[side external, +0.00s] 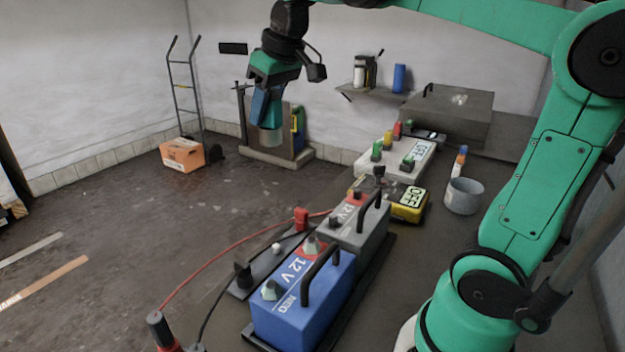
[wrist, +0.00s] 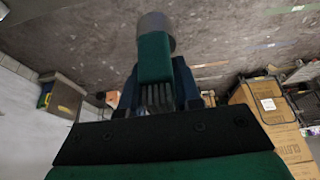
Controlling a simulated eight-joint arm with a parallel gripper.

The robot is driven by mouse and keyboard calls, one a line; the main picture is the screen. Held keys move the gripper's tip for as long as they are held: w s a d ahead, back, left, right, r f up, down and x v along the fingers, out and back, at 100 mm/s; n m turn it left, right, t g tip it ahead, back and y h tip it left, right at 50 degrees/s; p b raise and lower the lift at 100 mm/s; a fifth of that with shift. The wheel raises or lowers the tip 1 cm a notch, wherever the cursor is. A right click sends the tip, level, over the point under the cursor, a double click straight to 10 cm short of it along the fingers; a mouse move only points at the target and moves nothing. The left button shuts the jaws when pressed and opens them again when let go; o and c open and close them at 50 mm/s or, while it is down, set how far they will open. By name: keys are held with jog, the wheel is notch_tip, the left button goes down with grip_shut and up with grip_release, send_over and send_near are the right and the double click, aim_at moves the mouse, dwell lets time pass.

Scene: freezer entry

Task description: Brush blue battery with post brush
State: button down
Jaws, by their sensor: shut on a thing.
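The blue battery (side external: 300,305) stands upright at the near end of the bench, with a black handle and two pale, corroded-looking terminals on top. My gripper (side external: 266,112) hangs in the air well above and beyond it in the side external view, pointing down. In the wrist view my gripper (wrist: 155,95) is shut on the post brush (wrist: 153,58), which has a green body and a grey round end. The brush's grey end (side external: 270,138) shows below the fingers in the side external view, apart from the battery. Its bristles are hidden.
A grey battery (side external: 358,235) stands just behind the blue one. Red and black cables with clamps lie to the left. A yellow meter (side external: 409,204), a white charger (side external: 395,160) and a grey cup (side external: 463,197) sit further back. An orange box (side external: 182,155) is on the floor.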

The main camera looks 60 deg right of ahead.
send_over(308, 238)
notch_tip(308, 238, down, 8)
jog(key=shift+s+r, duration=0.1)
jog(key=shift+f, duration=2)
jog(key=shift+f, duration=1.4)
jog(key=c, duration=0.5)
grip_release()
jog(key=shift+c, duration=0.2)
jog(key=shift+v, duration=2.8)
